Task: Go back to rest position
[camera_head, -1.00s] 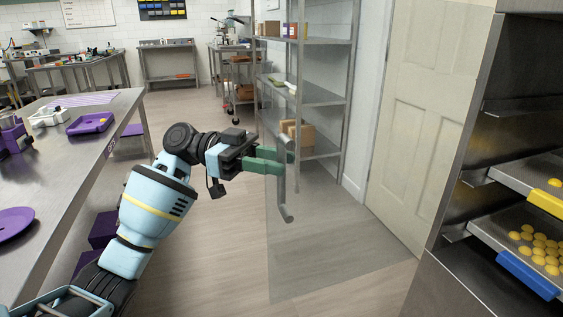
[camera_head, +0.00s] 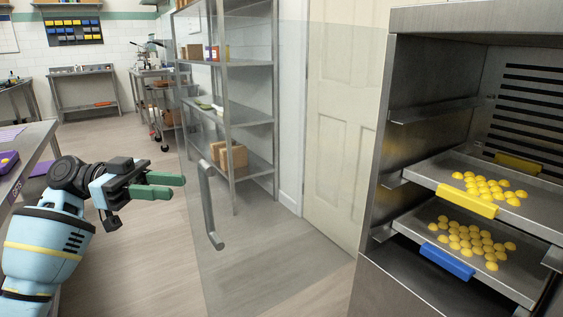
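My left gripper (camera_head: 165,186) is at the left of the head view, with its two green fingers pointing right. The fingers are apart with nothing between them. To their right is the grey handle (camera_head: 208,205) of the open, see-through glass door (camera_head: 255,265). A gap shows between the fingertips and the handle. My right gripper is not in view.
An open metal cabinet (camera_head: 400,75) at the right holds an upper tray with a yellow grip (camera_head: 466,201) and a lower tray with a blue grip (camera_head: 447,261), both bearing yellow gummies. A shelf rack (camera_head: 245,117) stands behind the glass. A steel table (camera_head: 38,140) is at left.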

